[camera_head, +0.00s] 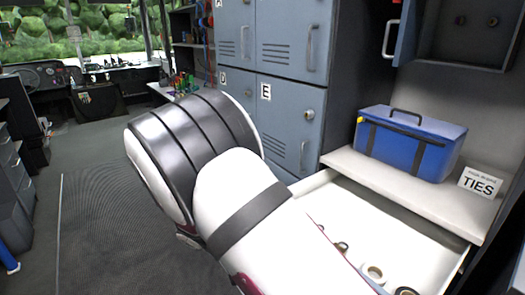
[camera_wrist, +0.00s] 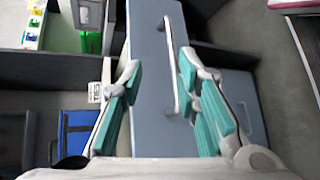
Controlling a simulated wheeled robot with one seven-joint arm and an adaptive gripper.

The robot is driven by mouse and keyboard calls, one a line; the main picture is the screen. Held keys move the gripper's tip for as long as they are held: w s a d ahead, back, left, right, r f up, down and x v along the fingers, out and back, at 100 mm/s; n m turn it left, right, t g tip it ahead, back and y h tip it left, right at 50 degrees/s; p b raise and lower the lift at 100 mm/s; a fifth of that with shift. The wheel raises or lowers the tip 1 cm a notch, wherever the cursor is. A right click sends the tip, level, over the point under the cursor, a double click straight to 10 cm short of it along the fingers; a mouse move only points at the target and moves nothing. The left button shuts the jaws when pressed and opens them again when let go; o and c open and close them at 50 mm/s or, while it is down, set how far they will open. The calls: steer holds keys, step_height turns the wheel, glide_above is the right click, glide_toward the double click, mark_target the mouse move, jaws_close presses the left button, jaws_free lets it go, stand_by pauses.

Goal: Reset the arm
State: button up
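My gripper (camera_wrist: 160,62) shows in the wrist view with its two teal-padded fingers spread apart. Nothing is held between them. A pale bar handle (camera_wrist: 168,65) on a grey-blue door (camera_wrist: 150,95) appears behind the gap between the fingers. I cannot tell how far off it is, and no contact is clear. In the head view my white arm with black bands fills the middle and reaches down past the lower edge. My gripper is out of sight there.
An open white drawer (camera_head: 425,240) holds tape rolls (camera_head: 373,273) beside my arm. Above it, a blue case (camera_head: 411,143) and a TIES sign (camera_head: 480,182) stand on a shelf. Grey-blue lockers (camera_head: 285,110) rise behind my arm. The floor (camera_head: 110,225) at left is clear.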

steer(key=s+d+r+t+y+p, duration=0.2)
steer(key=s+d+r+y, duration=0.2)
steer(key=r, duration=0.5)
steer(key=s+d+r+t+y+p, duration=0.3)
steer(key=s+d+r+y, duration=0.1)
steer(key=s+r, duration=0.4)
steer(key=s+d+r+t+y+p, duration=0.3)
steer(key=s+r, duration=0.4)
steer(key=r, duration=0.3)
steer(key=d+y, duration=0.1)
steer(key=y, duration=0.1)
steer(key=shift+r+y, duration=0.3)
steer(key=shift+r, duration=0.1)
stand_by(0.5)
